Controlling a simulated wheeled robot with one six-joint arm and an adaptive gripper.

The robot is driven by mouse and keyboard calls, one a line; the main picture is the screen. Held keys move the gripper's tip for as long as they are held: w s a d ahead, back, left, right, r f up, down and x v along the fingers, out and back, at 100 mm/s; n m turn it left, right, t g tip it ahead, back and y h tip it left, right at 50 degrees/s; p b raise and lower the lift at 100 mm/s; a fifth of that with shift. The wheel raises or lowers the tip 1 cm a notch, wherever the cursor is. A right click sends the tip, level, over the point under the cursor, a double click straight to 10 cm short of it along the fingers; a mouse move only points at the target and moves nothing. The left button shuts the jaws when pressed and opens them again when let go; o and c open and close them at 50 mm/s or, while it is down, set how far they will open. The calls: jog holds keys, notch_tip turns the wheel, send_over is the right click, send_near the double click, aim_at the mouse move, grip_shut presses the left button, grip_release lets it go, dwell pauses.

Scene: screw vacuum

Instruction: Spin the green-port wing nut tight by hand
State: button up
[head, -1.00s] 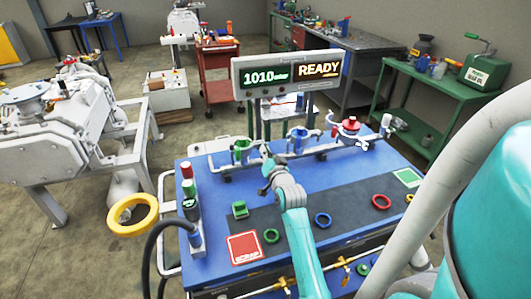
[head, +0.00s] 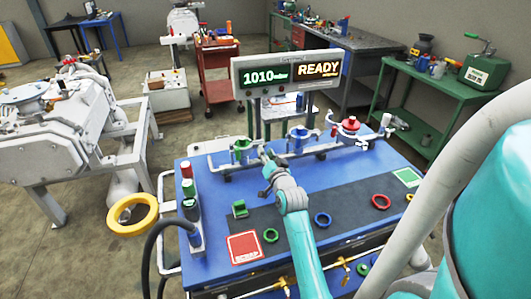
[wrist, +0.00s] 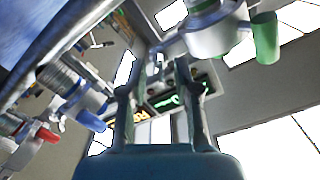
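The green port (head: 242,146) stands on the pipe manifold at the back left of the blue bench. My gripper (head: 264,156) is just to its right, close to it. In the wrist view my gripper (wrist: 166,72) has its two fingers apart, with a gap between the tips. The port shows there as a grey metal fitting (wrist: 213,36) with a green part (wrist: 265,38), above and right of the fingertips. I cannot make out the wing nut clearly, nor whether a fingertip touches it.
The blue port (head: 298,138) and the red port (head: 349,126) stand farther right on the manifold. A display reading 1010 and READY (head: 288,71) rises behind. A signal tower (head: 190,205) stands left. Coloured rings, a green block and a red scrap square lie in front.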

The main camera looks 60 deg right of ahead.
jog(key=v, duration=1.1)
dwell(0.3)
